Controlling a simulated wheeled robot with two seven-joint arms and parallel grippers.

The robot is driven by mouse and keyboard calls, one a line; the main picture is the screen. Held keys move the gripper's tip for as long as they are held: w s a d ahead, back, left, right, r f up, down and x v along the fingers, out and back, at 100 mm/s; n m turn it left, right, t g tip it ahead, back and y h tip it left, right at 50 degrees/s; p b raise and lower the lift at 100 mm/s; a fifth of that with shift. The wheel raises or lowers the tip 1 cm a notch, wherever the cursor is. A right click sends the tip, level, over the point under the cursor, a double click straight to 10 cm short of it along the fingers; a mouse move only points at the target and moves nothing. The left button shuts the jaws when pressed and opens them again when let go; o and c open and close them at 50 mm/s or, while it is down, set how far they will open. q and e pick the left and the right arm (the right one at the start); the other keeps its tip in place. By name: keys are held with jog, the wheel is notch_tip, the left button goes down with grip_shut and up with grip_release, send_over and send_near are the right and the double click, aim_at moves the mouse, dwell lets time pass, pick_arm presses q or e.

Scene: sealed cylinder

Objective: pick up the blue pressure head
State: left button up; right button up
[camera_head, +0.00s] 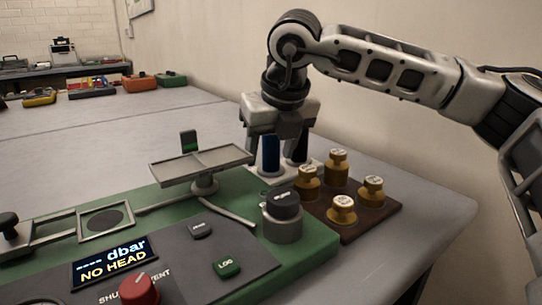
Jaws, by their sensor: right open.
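The blue pressure head (270,154) stands upright on a pale base at the back right end of the green console. My right gripper (278,134) points down directly over it, with its fingers open around or just above the head's top. The fingers hide the upper part of the head, and I cannot tell whether they touch it. A dark, nearly black head (298,149) stands just to its right, also partly under the gripper. My left gripper is not in view.
A grey knobbed cylinder (283,222) and a tray on a post (200,163) are on the green console (317,242). The display (113,262) reads "NO HEAD". The grey table (120,128) behind is mostly clear.

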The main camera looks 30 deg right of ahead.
jog(key=c, duration=1.2)
grip_shut()
jog(key=shift+r, duration=0.15)
